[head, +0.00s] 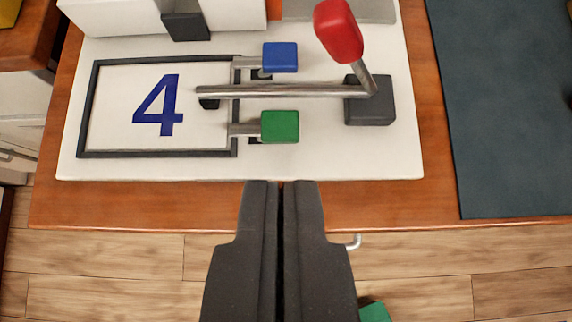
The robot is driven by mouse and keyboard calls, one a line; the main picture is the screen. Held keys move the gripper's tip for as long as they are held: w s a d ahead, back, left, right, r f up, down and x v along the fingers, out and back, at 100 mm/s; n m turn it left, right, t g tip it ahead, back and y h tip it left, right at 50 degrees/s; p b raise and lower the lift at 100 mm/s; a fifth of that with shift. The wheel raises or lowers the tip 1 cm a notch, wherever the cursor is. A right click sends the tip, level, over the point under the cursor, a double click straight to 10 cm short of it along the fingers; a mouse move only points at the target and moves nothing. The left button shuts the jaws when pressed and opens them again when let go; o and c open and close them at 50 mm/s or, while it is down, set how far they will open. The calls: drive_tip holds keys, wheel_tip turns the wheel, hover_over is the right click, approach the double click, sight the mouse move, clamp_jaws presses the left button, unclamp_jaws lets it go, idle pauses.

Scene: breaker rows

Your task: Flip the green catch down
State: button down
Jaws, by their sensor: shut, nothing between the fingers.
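The green catch (280,127) is a small green block on a short metal stem, at the right edge of the framed panel marked 4 (158,105). A blue catch (280,57) sits above it in the picture, on a similar stem. A metal bar (290,91) runs between the two catches to a dark block with a red-knobbed lever (339,30). My gripper (281,183) is shut and empty. Its tips appear just below the green catch in the picture, apart from it, near the white board's lower edge.
The white board (350,160) lies on a wooden top (400,208). A dark blue-grey mat (505,110) is at the right. A metal handle (352,242) and a green object (375,312) show below the wood edge. The white strip right of the green catch is clear.

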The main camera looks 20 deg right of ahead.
drive_tip(key=shift+w+f, duration=0.1)
drive_tip(key=shift+f, duration=0.05)
hover_over(282, 115)
drive_tip(key=s+a, duration=0.1)
drive_tip(key=s, duration=0.2)
wheel_tip(282, 115, down, 7)
drive_tip(key=shift+w+d+f+b, duration=0.1)
drive_tip(key=shift+w+f+b, duration=0.1)
drive_tip(key=shift+f+b, duration=0.65)
drive_tip(key=shift+f, duration=1.1)
